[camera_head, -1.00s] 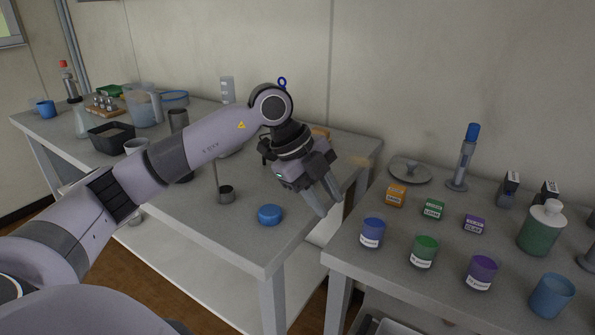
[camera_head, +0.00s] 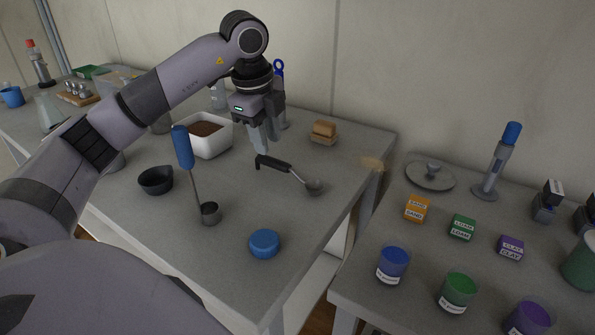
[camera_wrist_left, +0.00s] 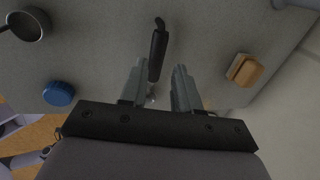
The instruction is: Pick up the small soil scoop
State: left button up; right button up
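A small scoop with a black handle (camera_head: 273,163) and a round metal bowl (camera_head: 314,187) lies on the grey table (camera_head: 235,262). My left gripper (camera_head: 264,148) points down just above the handle in the head view. In the left wrist view, the open fingers (camera_wrist_left: 158,92) are apart, with the black handle (camera_wrist_left: 158,50) showing between and beyond them. The bowl is mostly hidden there behind the gripper. Nothing is held, and I see no clear contact. A blue-handled scoop (camera_head: 184,148) with a metal cup stands nearer. My right gripper is not in view.
A blue lid (camera_head: 264,243), a black bowl (camera_head: 156,180) and a white soil container (camera_head: 222,143) stand around the scoop. A wooden brush-like block (camera_head: 324,130) lies behind it. A second table (camera_head: 350,277) with jars and labelled boxes is at the right.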

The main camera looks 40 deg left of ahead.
aim_at(270, 158)
pick_arm(q)
jog(key=f, duration=0.4)
jog(key=w+f+b, duration=0.1)
jog(key=f, duration=0.2)
jog(key=shift+a, duration=0.1)
jog(key=shift+r, duration=0.1)
grip_shut()
